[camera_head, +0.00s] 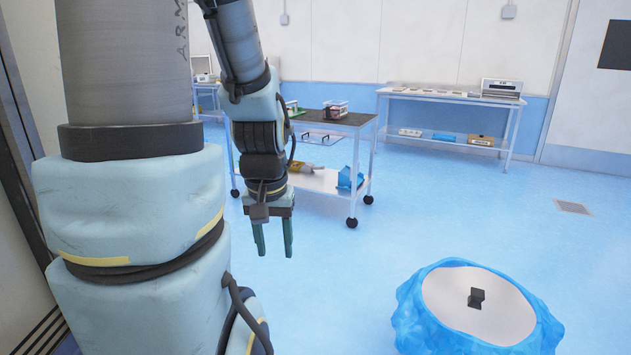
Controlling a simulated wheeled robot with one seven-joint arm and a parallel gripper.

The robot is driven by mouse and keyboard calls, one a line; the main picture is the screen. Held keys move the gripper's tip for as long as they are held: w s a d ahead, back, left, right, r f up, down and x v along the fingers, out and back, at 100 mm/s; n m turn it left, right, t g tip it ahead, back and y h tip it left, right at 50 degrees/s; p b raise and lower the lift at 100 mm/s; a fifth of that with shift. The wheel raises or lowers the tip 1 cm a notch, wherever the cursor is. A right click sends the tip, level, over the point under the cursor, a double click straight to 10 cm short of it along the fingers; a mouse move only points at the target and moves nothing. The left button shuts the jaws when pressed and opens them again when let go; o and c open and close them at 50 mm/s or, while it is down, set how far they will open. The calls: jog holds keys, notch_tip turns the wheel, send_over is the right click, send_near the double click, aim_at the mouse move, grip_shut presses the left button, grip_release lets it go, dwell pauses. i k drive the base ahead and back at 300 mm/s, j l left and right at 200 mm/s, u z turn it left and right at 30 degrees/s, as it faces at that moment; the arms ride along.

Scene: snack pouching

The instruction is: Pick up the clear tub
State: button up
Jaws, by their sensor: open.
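A small clear tub (335,109) with dark reddish contents stands on the dark top of a wheeled cart (352,119), toward the cart's back. My gripper (274,238) hangs fingers down in front of the cart, nearer to me than the tub and to its left in the picture. Its two green fingers are apart with nothing between them. The gripper is well away from the tub and does not touch it. My arm covers the left part of the cart top.
The cart's lower shelf (312,181) holds a yellowish bottle (301,167) and a blue item (350,178). A long table (450,95) lines the back wall. The blue floor between is clear.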

aim_at(334, 109)
jog(key=i, duration=4.5)
